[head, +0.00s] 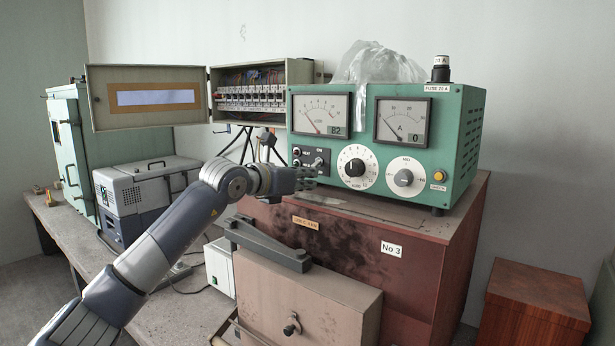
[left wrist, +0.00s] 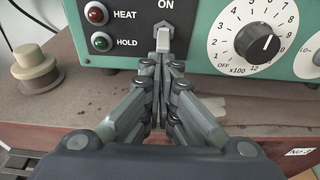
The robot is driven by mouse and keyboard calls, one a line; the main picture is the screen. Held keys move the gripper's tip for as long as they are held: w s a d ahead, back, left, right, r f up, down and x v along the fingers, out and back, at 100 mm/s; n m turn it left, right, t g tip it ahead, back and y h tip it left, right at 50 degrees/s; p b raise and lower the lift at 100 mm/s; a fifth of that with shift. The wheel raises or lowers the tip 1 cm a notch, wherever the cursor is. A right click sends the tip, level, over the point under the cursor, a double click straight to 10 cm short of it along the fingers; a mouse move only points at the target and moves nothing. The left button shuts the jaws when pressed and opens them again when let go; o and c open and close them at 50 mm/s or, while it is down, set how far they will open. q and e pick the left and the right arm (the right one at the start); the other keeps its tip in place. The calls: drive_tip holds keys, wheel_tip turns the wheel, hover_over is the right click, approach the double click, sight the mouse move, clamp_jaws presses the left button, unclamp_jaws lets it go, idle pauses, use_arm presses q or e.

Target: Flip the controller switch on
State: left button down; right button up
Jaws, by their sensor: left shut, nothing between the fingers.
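The green controller (head: 450,130) stands on a red-brown cabinet (head: 440,270). Its black switch panel (head: 311,157) is at the lower left of its front. In the left wrist view, the pale switch lever (left wrist: 163,42) shows below the "ON" label, its visible end below its collar. My left gripper (left wrist: 160,68) is shut and empty, its fingertips just below the lever; I cannot tell whether they touch it. In the head view the left gripper (head: 304,178) is in front of the panel's lower part and hides some of it. My right gripper is not in view.
A black dial (left wrist: 257,43) is right of the switch; red (left wrist: 96,13) and green (left wrist: 102,41) lamps are to its left. A cream knob-like piece (left wrist: 35,68) sits on the cabinet top. An open breaker box (head: 300,75) is behind. A plastic bag (head: 375,62) lies on the controller.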

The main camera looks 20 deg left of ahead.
sight(313, 167)
use_arm(q)
drive_tip(key=shift+s+r+g+p, duration=0.15)
drive_tip(key=shift+r+g+p, duration=0.25)
drive_tip(key=shift+r+p, duration=0.25)
drive_tip(key=shift+s+g+y, duration=0.1)
drive_tip(key=shift+g+y, duration=0.2)
drive_tip(key=shift+g, duration=0.1)
drive_tip(key=shift+a+r+p, duration=0.1)
drive_tip(key=shift+p, duration=0.2)
drive_tip(key=shift+r+p, duration=0.4)
drive_tip(key=shift+r, duration=0.35)
drive_tip(key=shift+r, duration=0.1)
